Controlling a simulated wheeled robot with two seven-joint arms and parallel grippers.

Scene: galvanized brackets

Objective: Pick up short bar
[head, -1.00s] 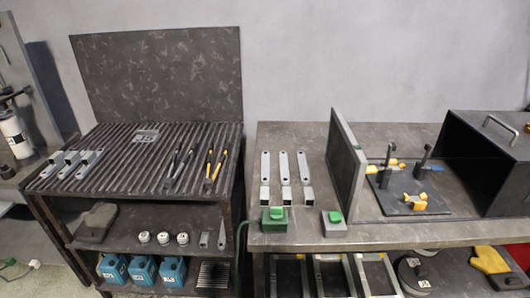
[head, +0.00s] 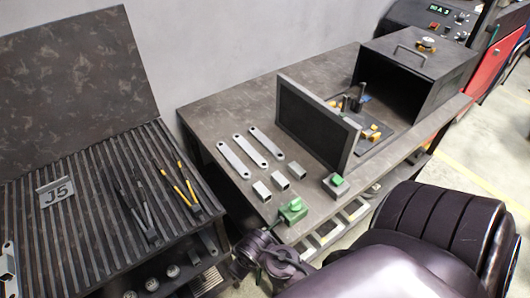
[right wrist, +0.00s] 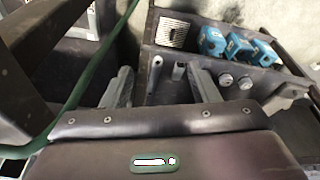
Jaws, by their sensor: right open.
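In the right wrist view, two grey bars lie side by side on the dark lower shelf of the slatted rack. The short bar (right wrist: 178,71) is on the right, beside small round metal parts. A longer bar (right wrist: 155,73) is on its left. My right gripper (right wrist: 159,70) is open and empty. Its two fingers are spread, with both bars showing between them, apart from the fingers. My left gripper is not in view.
The slatted rack top (head: 90,215) carries pliers and a J5 plate. The workbench (head: 215,115) holds flat bars, square tubes, a green-topped box (head: 293,211) and an upright panel (head: 305,125). Blue boxes (right wrist: 238,47) and a green cable (right wrist: 95,75) are near my right gripper.

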